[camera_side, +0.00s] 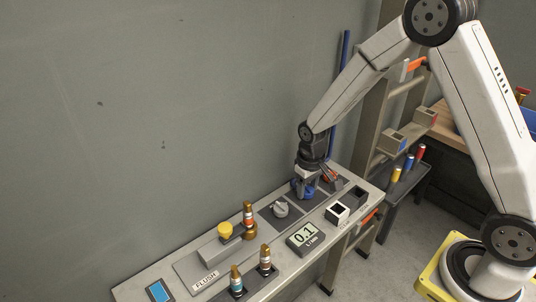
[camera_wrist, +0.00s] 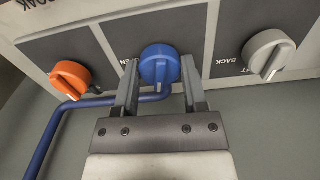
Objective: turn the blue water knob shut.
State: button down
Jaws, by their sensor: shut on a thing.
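The blue knob (camera_wrist: 160,66) is in the top middle of the wrist view, with a raised grip bar across its face. My gripper (camera_wrist: 159,82) has one finger on each side of the knob and is shut on it. In the side view the blue knob (camera_side: 303,188) shows at the right part of the panel, partly hidden by my gripper (camera_side: 306,181), which comes down on it from above. The panel label beside the knob is partly covered by a finger, so I cannot read it whole.
An orange knob (camera_wrist: 70,78) and a grey knob (camera_wrist: 269,54) flank the blue one. A blue pipe (camera_wrist: 60,122) runs nearby. On the panel (camera_side: 150,272) are a display (camera_side: 305,238) reading 0.1, a yellow button (camera_side: 225,230) and several brass fittings (camera_side: 265,258).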

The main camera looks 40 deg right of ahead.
aim_at(308, 187)
jog(key=shift+n, duration=1.4)
jog(key=shift+c, duration=0.7)
grip_release()
jog(key=shift+r, duration=3.9)
jog(key=s+a+r+m+t, duration=0.1)
jog(key=s+m+t, duration=0.1)
jog(key=s, duration=1)
jog(key=shift+s+r+t, duration=0.15)
jog(key=shift+s+t, duration=0.15)
jog(key=shift+s, duration=0.05)
